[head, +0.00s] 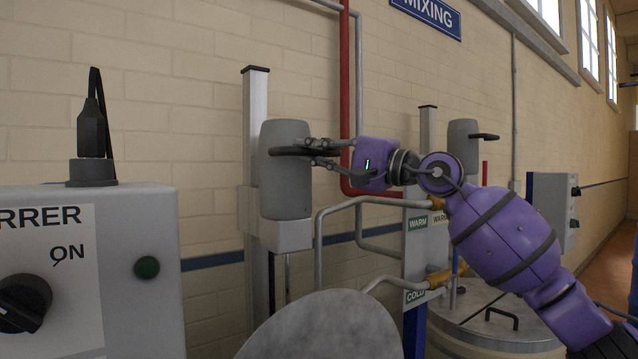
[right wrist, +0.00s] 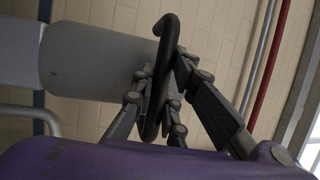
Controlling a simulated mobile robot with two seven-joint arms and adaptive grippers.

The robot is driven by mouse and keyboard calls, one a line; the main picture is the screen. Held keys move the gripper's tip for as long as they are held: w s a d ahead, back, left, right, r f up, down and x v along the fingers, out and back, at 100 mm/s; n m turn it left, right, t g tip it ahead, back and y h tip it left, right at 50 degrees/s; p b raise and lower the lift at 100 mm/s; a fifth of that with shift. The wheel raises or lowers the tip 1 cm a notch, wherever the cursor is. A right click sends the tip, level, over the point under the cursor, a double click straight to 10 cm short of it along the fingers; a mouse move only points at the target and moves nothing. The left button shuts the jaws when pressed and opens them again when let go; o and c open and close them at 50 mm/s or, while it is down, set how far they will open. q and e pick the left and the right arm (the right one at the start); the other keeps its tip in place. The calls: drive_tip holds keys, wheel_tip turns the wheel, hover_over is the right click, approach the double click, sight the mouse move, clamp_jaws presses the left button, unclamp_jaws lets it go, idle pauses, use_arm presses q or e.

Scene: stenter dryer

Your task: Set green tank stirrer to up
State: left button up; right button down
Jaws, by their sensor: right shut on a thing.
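The stirrer (head: 285,185) is a grey rounded motor head on a pale vertical rail (head: 256,110). It sits in the upper part of the rail, a little below its black cap. A black handle (head: 290,151) sticks out from its front. My right gripper (head: 325,152) has its fingers closed around this handle. The right wrist view shows the dark handle loop (right wrist: 158,80) between the fingers (right wrist: 155,100), with the grey motor head (right wrist: 95,62) behind. No green tank body can be made out. My left gripper is out of view.
A control box (head: 140,260) with a black knob and green button stands at the left front. A grey round lid (head: 325,330) lies below the stirrer. Pipes, warm and cold valves (head: 440,278) and a second stirrer (head: 463,145) are to the right.

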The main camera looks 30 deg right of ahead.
drive_tip(key=r, duration=0.2)
drive_tip(key=r+p, duration=0.1)
drive_tip(key=r, duration=0.2)
drive_tip(key=r+p, duration=0.1)
drive_tip(key=r, duration=0.2)
drive_tip(key=shift+s+r, duration=0.15)
drive_tip(key=shift+s, duration=0.1)
drive_tip(key=shift+w+r+p, duration=0.1)
drive_tip(key=shift+r+p, duration=0.3)
drive_tip(key=shift+d+r, duration=0.15)
drive_tip(key=c, duration=1.7)
unclamp_jaws()
drive_tip(key=shift+c, duration=0.2)
drive_tip(key=shift+f, duration=0.3)
drive_tip(key=shift+d+f, duration=0.1)
drive_tip(key=shift+f, duration=0.05)
drive_tip(key=v, duration=1.1)
drive_tip(key=shift+s+r, duration=0.2)
drive_tip(key=shift+s, duration=0.2)
